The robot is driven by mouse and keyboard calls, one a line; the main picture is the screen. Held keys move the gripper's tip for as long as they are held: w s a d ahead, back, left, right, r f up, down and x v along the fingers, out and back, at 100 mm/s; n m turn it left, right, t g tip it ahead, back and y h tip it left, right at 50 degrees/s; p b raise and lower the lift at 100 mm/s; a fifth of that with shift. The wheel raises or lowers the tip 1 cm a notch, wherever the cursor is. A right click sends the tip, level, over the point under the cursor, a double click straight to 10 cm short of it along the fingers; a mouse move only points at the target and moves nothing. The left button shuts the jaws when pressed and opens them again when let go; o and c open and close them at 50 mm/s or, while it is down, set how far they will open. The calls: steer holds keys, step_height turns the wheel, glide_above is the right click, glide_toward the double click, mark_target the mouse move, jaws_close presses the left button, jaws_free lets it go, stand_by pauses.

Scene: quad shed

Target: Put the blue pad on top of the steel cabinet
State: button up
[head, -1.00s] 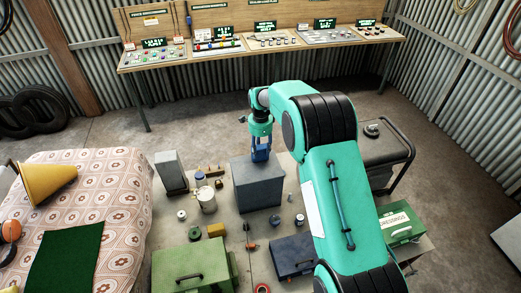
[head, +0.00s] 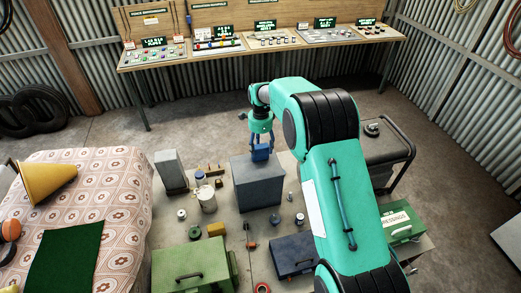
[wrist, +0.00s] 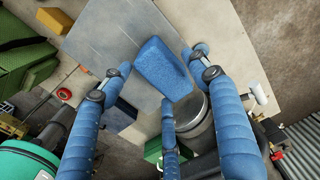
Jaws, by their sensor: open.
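The blue pad (wrist: 162,72) lies over the top of the steel cabinet (wrist: 105,45), near one edge, in the wrist view. In the head view the blue pad (head: 261,153) sits at the far part of the grey cabinet (head: 258,186). My gripper (head: 261,148) is above the cabinet, its blue fingers spread on both sides of the pad. In the wrist view my open gripper (wrist: 163,62) shows gaps between its fingertips and the pad. The pad's far underside is hidden, so I cannot tell how fully it rests on the top.
Cans, small parts, a green toolbox (head: 190,270) and a dark blue box (head: 293,254) crowd the surface around the cabinet. A tall grey box (head: 171,172) stands left. A black-framed cart (head: 385,150) is right. A workbench (head: 260,42) stands behind.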

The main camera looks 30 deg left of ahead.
step_height(320, 180, up, 11)
steer(key=b, duration=0.1)
stand_by(0.4)
steer(key=shift+f, duration=0.1)
stand_by(0.4)
stand_by(0.3)
